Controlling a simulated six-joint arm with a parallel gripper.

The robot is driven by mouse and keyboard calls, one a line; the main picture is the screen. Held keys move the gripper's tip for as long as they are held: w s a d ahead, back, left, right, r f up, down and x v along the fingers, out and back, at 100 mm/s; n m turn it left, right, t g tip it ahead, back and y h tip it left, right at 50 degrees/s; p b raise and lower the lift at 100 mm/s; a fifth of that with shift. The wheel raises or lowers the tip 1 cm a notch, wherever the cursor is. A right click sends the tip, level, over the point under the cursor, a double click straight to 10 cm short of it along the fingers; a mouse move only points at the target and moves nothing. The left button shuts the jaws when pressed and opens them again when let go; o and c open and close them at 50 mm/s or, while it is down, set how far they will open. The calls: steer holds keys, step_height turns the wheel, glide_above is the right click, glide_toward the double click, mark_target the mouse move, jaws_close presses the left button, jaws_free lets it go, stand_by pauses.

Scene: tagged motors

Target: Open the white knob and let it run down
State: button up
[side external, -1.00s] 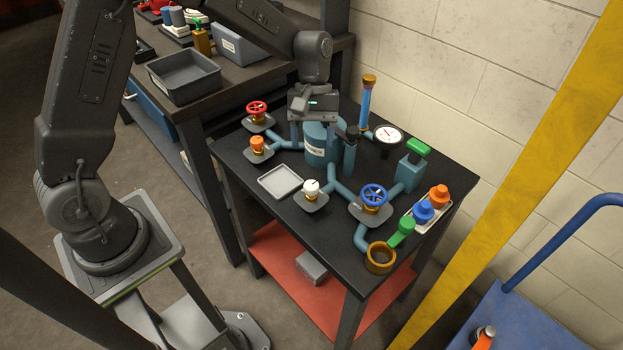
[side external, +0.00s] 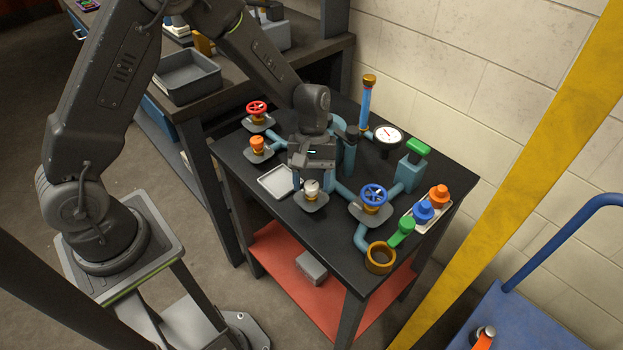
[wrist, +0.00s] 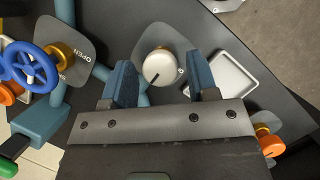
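My gripper (wrist: 163,82) is open. Its two blue fingers stand on either side of the knob in that view, with clear gaps and no contact visible. In the side view my gripper (side external: 312,178) is just above and behind the knob, and partly hides it. The blue tank behind is mostly hidden by my wrist.
A blue handwheel (side external: 374,196) stands right of the knob, with a brass-rimmed cup (side external: 380,258) in front. An orange knob (side external: 257,144) and red wheel (side external: 257,108) are at the left. A light tray (side external: 277,181) lies beside the knob. A gauge (side external: 388,136) stands behind.

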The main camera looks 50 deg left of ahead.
steer(key=c, duration=0.8)
steer(key=shift+o, duration=0.2)
steer(key=shift+n, duration=0.3)
steer(key=n, duration=0.2)
steer(key=n+t+h, duration=0.1)
steer(key=n, duration=0.1)
steer(key=shift+s+t, duration=0.15)
steer(key=shift+t, duration=0.15)
steer(key=n+t, duration=0.1)
steer(key=n, duration=0.4)
steer(key=shift+s+t, duration=0.1)
steer(key=shift+t, duration=0.3)
steer(key=n, duration=0.2)
steer(key=n+t, duration=0.1)
steer(key=n, duration=0.1)
steer(key=shift+s+t, duration=0.1)
steer(key=shift+t, duration=0.2)
steer(key=shift+n+t+y, duration=0.4)
steer(key=shift+n+t, duration=0.3)
steer(key=shift+n, duration=1.4)
